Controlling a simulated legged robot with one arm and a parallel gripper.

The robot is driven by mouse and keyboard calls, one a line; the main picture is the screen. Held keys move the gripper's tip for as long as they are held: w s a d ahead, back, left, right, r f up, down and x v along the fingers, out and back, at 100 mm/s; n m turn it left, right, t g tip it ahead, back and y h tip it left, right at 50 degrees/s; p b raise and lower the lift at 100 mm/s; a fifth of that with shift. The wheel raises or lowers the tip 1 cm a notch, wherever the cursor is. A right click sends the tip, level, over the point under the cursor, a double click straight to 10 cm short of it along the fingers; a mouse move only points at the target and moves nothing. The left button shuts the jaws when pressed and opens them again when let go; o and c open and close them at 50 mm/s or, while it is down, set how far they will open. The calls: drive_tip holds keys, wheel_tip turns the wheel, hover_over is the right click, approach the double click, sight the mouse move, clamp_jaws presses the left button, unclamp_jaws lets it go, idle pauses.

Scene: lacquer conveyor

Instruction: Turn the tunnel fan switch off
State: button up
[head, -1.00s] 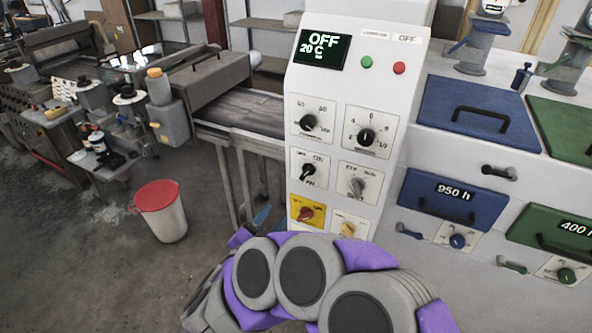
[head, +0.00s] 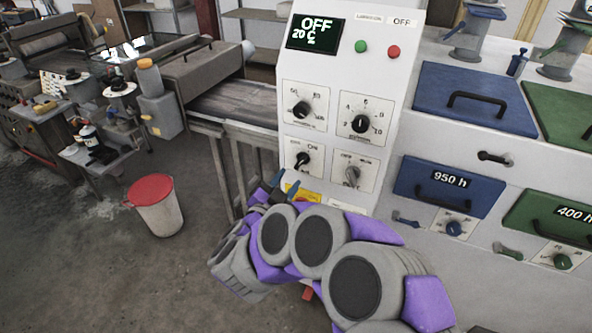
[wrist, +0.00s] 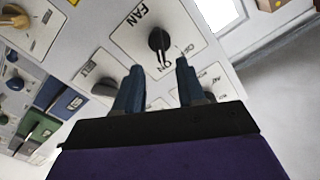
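No contact shows. In the head view my blue fingertips (head: 277,186) are at the panel's left edge, below and left of the knob. My arm hides the panel's lower part.
Other dials (head: 361,123) sit close around the fan switch, and a display (head: 316,33) reads OFF, 20 C. Blue drawers (head: 446,187) stand to the right. A white bin with a red lid (head: 157,205) stands on the floor at left, with open floor around it.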

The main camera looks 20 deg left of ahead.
sight(299, 164)
drive_tip(key=w, duration=0.4)
drive_tip(key=w+b, duration=0.1)
drive_tip(key=w, duration=0.1)
drive_tip(key=shift+w+d, duration=0.25)
drive_tip(key=shift+d, duration=0.05)
drive_tip(key=shift+c, duration=0.4)
clamp_jaws()
